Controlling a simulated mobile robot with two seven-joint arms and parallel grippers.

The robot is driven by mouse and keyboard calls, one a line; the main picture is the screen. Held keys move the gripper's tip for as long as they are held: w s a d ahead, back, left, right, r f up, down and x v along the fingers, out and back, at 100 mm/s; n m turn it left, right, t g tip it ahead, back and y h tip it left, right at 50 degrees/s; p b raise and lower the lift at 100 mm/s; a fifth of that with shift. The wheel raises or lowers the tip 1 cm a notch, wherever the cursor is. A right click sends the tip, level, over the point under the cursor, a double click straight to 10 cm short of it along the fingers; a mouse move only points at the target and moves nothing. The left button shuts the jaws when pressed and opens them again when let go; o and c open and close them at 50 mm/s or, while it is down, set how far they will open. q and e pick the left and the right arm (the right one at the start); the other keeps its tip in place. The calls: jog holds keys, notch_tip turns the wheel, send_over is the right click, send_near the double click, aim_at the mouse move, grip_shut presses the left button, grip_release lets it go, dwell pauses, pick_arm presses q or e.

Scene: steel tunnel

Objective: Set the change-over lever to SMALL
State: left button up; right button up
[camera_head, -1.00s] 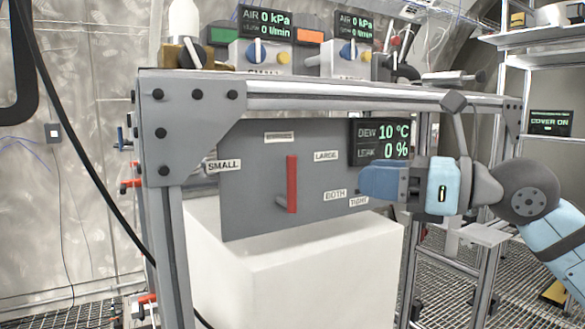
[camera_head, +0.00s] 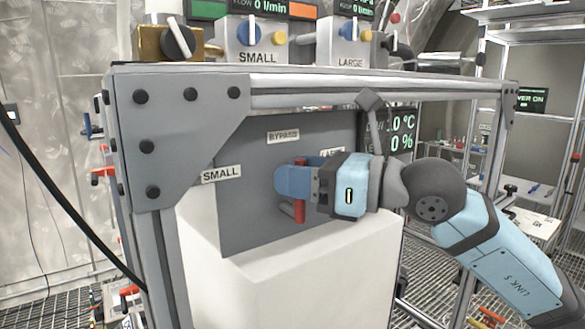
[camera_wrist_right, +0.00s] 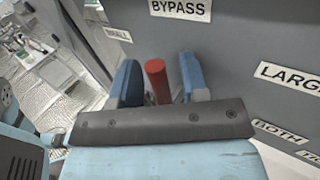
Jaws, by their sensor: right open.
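The red change-over lever (camera_head: 300,211) stands about upright on the grey panel (camera_head: 240,225). My right gripper (camera_head: 288,182) is in front of it in the head view and hides its middle. In the right wrist view, the lever (camera_wrist_right: 157,78) shows between the two blue fingers of my open right gripper (camera_wrist_right: 161,82), with a gap on each side. The SMALL label (camera_head: 221,174) is to the lever's left and the BYPASS label (camera_head: 283,136) is above. The LARGE label (camera_wrist_right: 285,78) is to the right, partly hidden in the head view. My left gripper is out of view.
A steel frame (camera_head: 370,93) surrounds the panel, its top beam above my right gripper. A white block (camera_head: 290,285) is below the panel. A display (camera_head: 402,135) is partly behind my arm. Knob boxes (camera_head: 250,40) stand on top of the frame.

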grip_shut()
